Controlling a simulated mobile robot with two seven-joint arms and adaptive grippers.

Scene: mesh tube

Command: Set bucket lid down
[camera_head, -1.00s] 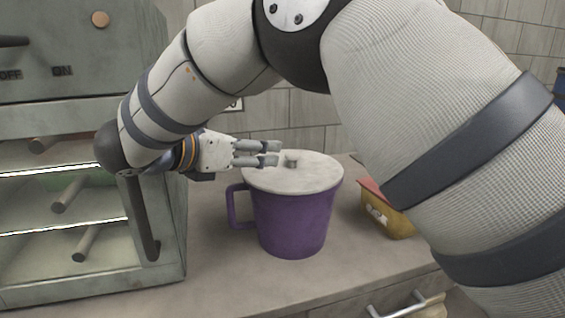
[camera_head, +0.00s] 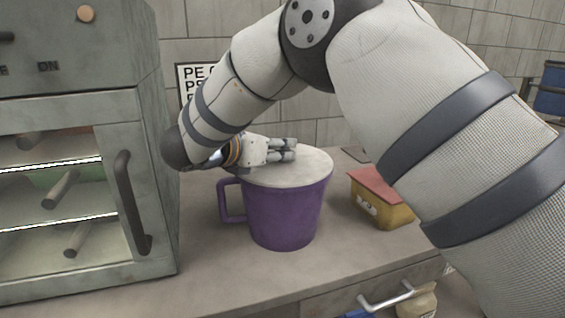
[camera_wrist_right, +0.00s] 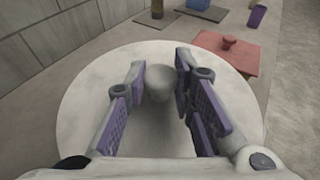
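A purple bucket (camera_head: 284,215) with a side handle stands upright on the counter. Its round pale lid (camera_head: 310,168) lies on top, and also fills the middle of the right wrist view (camera_wrist_right: 85,100). The lid's knob (camera_wrist_right: 161,82) is between the fingers of my right gripper (camera_wrist_right: 160,75), very close to both. The fingers look parted, and I cannot make out firm contact. In the head view, my right gripper (camera_head: 290,150) lies low over the lid and hides the knob. My left gripper is not in view.
A grey oven-like cabinet (camera_head: 140,120) with a door handle stands close on the left. A yellow box with a red lid (camera_head: 378,195) stands right of the bucket. The counter in front (camera_head: 215,270) is clear. A tiled wall is behind.

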